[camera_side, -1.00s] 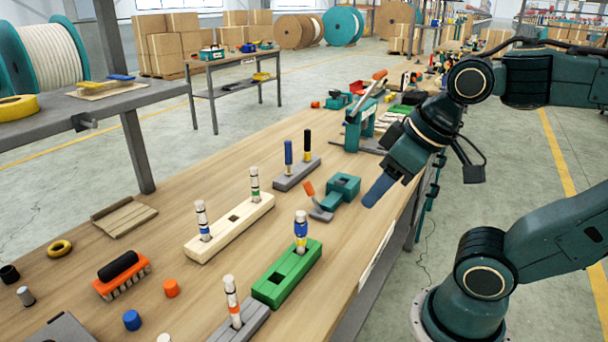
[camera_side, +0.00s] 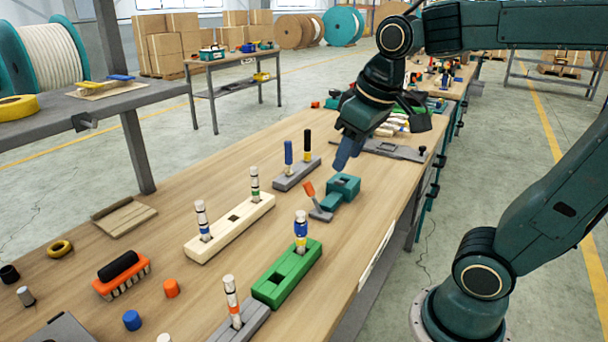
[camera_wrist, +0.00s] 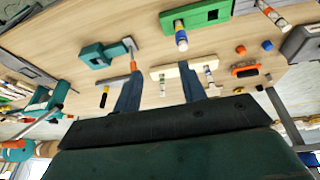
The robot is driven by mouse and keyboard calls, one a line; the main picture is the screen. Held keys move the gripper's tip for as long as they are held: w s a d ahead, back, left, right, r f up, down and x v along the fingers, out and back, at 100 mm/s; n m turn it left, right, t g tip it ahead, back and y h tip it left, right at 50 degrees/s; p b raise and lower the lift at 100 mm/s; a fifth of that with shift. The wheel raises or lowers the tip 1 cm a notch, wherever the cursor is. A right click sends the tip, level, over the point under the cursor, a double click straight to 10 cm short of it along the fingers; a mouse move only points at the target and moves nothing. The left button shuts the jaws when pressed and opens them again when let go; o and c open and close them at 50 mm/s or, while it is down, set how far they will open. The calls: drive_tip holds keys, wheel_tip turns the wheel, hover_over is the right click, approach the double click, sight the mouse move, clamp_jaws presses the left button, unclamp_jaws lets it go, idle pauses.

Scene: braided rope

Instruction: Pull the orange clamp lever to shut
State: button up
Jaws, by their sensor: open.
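The teal clamp (camera_side: 343,191) sits on the bench right of centre, with its orange lever (camera_side: 308,188) sticking up at a tilt from a grey foot on the clamp's left side. My gripper (camera_side: 343,164) is open and empty. It hangs above and behind the clamp, close to the teal body in the picture but apart from the lever.
A grey block (camera_side: 296,176) with a blue and a black peg stands just left of the lever. A cream block (camera_side: 230,228) with striped pegs and a green block (camera_side: 287,275) stand nearer the camera. Bare bench lies right of the clamp.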

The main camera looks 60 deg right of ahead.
drive_tip(key=w+d+g, duration=0.2)
drive_tip(key=w+d, duration=0.4)
drive_tip(key=w, duration=0.4)
drive_tip(key=m+g, duration=0.1)
drive_tip(key=g, duration=0.1)
hover_over(307, 180)
drive_tip(key=a, duration=0.1)
wheel_tip(307, 180, down, 5)
drive_tip(key=shift+w+f, duration=0.15)
drive_tip(key=shift+f, duration=0.1)
drive_tip(key=f, duration=0.9)
drive_tip(key=d+f, duration=0.1)
drive_tip(key=f, duration=0.3)
drive_tip(key=shift+d+f, duration=0.1)
drive_tip(key=shift+f, duration=0.15)
clamp_jaws()
